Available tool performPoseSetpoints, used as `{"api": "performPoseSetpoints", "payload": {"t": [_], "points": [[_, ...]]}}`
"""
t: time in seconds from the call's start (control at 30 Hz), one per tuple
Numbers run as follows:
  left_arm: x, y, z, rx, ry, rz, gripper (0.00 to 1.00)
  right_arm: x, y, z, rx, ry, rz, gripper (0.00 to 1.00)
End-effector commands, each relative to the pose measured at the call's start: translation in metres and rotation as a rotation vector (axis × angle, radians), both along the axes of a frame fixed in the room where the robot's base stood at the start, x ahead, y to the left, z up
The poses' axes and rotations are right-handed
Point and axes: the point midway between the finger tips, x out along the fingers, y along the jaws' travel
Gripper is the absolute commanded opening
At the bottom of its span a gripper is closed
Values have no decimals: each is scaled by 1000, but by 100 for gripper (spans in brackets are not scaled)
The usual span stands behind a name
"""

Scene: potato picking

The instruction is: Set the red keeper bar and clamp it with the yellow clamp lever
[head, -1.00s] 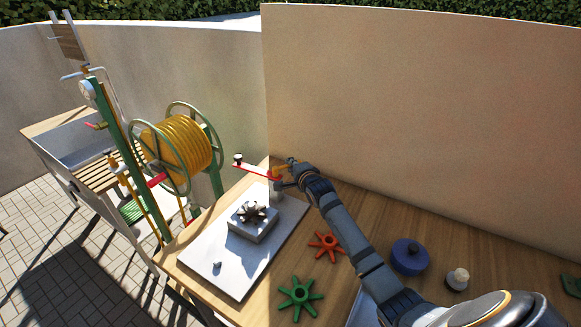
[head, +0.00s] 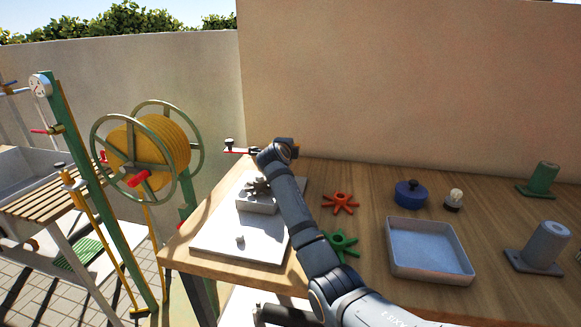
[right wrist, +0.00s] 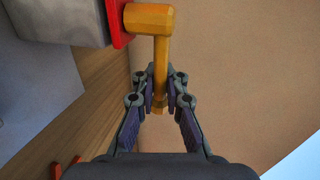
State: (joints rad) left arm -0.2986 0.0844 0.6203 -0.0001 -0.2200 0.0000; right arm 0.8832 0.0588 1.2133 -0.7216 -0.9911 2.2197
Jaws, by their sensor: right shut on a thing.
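The red keeper bar (head: 238,151) lies level at the back of the white plate (head: 215,240), with a dark knob at its left end. Its red edge also shows in the right wrist view (right wrist: 118,22), against a grey block. The yellow clamp lever (right wrist: 148,19) is right beside that red edge, with its thick head near the bar. My right gripper (right wrist: 160,88) is shut on the thin shank of the lever. In the head view my right gripper (head: 275,152) hides the lever and the bar's right end. My left gripper is not in view.
A grey star wheel (head: 257,187) sits on a block on the plate. A yellow reel (head: 150,150) stands left of the table.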

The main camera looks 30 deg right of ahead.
Motion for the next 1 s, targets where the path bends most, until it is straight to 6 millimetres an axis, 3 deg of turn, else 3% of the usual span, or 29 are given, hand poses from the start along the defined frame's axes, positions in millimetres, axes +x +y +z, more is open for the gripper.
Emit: {"api": "performPoseSetpoints", "payload": {"t": [0.03, 0.3, 0.5, 1.0], "points": [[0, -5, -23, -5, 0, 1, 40, 0, 4, -13, 5, 3, -35, 0], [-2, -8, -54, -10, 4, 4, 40, -6, 10, -6, 2, 5, -251, 0], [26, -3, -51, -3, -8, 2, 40, -10, 13, -4, 1, 6, -361, 0], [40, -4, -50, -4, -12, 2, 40, -13, 17, -3, 3, 6, -452, 0]]}}
